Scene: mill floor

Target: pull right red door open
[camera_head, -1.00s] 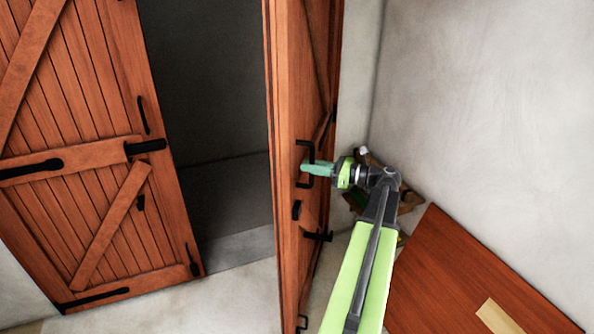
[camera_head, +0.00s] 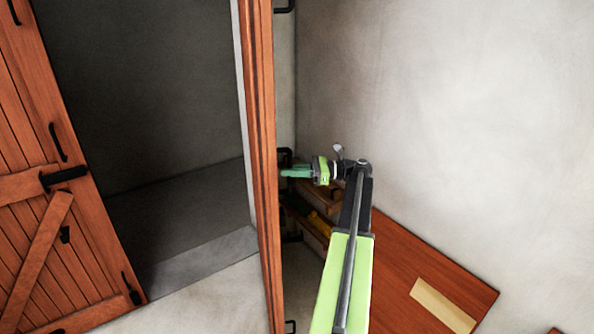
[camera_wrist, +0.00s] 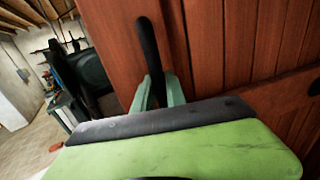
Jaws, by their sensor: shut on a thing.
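The right red door (camera_head: 263,170) stands open and shows nearly edge-on in the head view, with the dark doorway to its left. In the wrist view its red planks (camera_wrist: 225,45) fill the middle and right. My gripper (camera_head: 287,173) is at the door's right-hand face, shut on the black door handle (camera_wrist: 149,50). In the wrist view the green fingers (camera_wrist: 158,95) sit on both sides of the handle's lower part. The handle's lower end is hidden behind my gripper.
The left red door (camera_head: 40,200) is at the left. A shelf with items (camera_head: 315,215) stands behind my gripper by the pale wall (camera_head: 450,120). A red-brown board (camera_head: 420,275) with a light strip lies at lower right. Floor (camera_head: 205,300) shows clear before the doorway.

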